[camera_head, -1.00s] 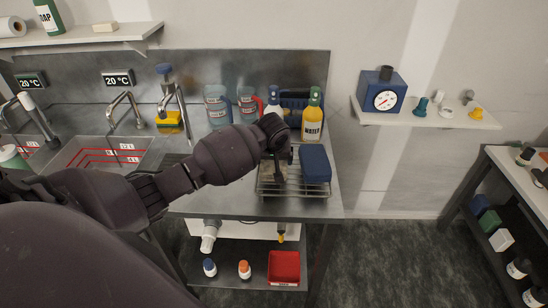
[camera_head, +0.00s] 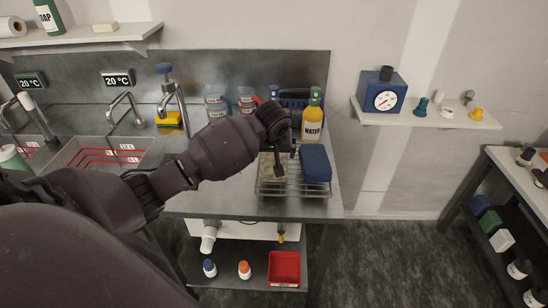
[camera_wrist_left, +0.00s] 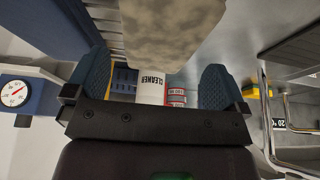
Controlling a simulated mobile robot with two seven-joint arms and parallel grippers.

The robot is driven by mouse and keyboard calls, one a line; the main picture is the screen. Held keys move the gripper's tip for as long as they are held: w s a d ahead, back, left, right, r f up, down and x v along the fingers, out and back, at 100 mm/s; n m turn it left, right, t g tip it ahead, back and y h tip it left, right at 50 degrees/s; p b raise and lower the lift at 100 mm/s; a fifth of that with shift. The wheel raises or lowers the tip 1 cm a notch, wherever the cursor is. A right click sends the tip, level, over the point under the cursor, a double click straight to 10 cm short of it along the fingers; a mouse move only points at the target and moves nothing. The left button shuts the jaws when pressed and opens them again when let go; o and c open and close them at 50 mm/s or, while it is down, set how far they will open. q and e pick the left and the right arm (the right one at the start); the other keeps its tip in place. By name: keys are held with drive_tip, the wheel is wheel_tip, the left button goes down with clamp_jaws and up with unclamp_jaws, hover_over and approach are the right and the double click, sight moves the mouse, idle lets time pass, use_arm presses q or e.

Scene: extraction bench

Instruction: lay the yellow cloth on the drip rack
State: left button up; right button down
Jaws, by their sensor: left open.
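The drip rack (camera_head: 292,190) is a wire rack at the front right of the steel bench. A tan, mottled piece (camera_head: 268,168) lies on its left part; its colour is more tan than yellow, and I cannot tell whether it is the yellow cloth. My left gripper (camera_head: 279,170) is over the rack, pointing down beside this piece and partly hiding it. In the left wrist view the tan piece (camera_wrist_left: 170,28) is just past the open fingers, which are apart from each other. My right gripper is not in view.
A dark blue block (camera_head: 315,163) sits on the rack's right part. A yellow water bottle (camera_head: 312,118) and beakers (camera_head: 217,103) stand behind. A cleaner bottle (camera_wrist_left: 151,88) shows in the wrist view.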

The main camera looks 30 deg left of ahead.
use_arm(q)
drive_tip(key=v, duration=0.7)
drive_tip(key=shift+r, duration=0.25)
drive_tip(key=s+d+f+m+h, duration=0.1)
drive_tip(key=s+d+f+m, duration=0.15)
drive_tip(key=s+f, duration=0.45)
drive_tip(key=s+d+f+m+h, duration=0.15)
drive_tip(key=s+d+f, duration=0.3)
drive_tip(key=s, duration=0.55)
drive_tip(key=s+d+m+y, duration=0.1)
drive_tip(key=s+m, duration=0.1)
drive_tip(key=s, duration=1.5)
drive_tip(key=w+f+t+b, duration=0.1)
drive_tip(key=w+f+t, duration=0.2)
drive_tip(key=f, duration=0.3)
drive_tip(key=w+f+m+t+b, duration=0.1)
drive_tip(key=w+f+t, duration=0.3)
drive_tip(key=f, duration=0.3)
drive_tip(key=shift+w+f+t+h+b, duration=0.2)
drive_tip(key=shift+w+t+h+b, duration=0.15)
drive_tip(key=shift+w, duration=0.15)
drive_tip(key=shift+d, duration=0.1)
drive_tip(key=shift+c, duration=0.2)
